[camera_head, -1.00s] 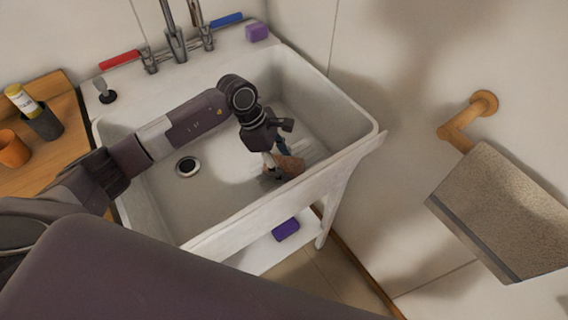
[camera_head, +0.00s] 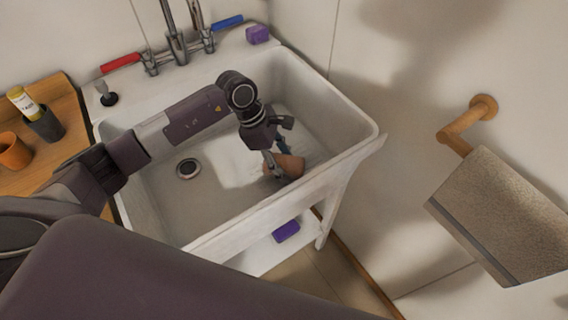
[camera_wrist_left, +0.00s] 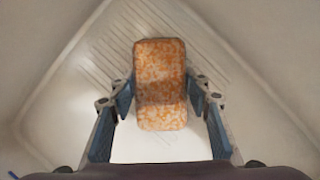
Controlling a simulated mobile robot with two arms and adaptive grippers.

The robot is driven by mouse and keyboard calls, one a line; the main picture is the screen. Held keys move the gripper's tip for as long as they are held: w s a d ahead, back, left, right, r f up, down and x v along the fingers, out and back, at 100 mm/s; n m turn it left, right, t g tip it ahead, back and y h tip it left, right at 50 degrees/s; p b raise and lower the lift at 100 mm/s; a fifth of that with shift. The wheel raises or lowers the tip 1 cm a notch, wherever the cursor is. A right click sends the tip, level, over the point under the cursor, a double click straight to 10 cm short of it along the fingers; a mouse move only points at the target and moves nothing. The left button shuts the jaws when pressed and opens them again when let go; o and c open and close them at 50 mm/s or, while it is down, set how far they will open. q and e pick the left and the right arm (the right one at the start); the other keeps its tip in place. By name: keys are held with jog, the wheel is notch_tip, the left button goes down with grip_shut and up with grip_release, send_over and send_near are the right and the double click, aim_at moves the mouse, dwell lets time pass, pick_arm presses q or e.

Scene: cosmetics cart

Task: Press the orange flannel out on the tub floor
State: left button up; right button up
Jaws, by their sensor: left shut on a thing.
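The orange flannel (camera_wrist_left: 160,70) is an orange-and-white mottled, block-like piece between the two fingers of my left gripper (camera_wrist_left: 161,101). In the head view the flannel (camera_head: 292,166) shows as a small orange-brown shape low in the white tub (camera_head: 145,195), near its right side. My left gripper (camera_head: 276,163) points down into the tub and is shut on the flannel. I cannot tell whether the flannel touches the floor. The gripper hides part of it in the head view. My right gripper is not in view.
The drain (camera_head: 188,168) is left of the gripper. A ribbed area (camera_wrist_left: 115,45) and a pale patch (camera_head: 235,160) show on the tub floor. Tub walls surround the gripper. A purple block (camera_head: 258,34) sits on the back ledge beside the taps (camera_head: 177,45). A towel (camera_head: 500,215) hangs at right.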

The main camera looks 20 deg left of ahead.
pick_arm(q)
notch_tip(320, 180, up, 3)
jog(key=shift+r+p, duration=0.15)
jog(key=shift+p, duration=0.5)
notch_tip(320, 180, up, 8)
jog(key=p, duration=0.4)
jog(key=shift+f, duration=0.25)
notch_tip(320, 180, up, 2)
jog(key=shift+r+p, duration=0.25)
jog(key=shift+p, duration=0.25)
jog(key=shift+d, duration=0.1)
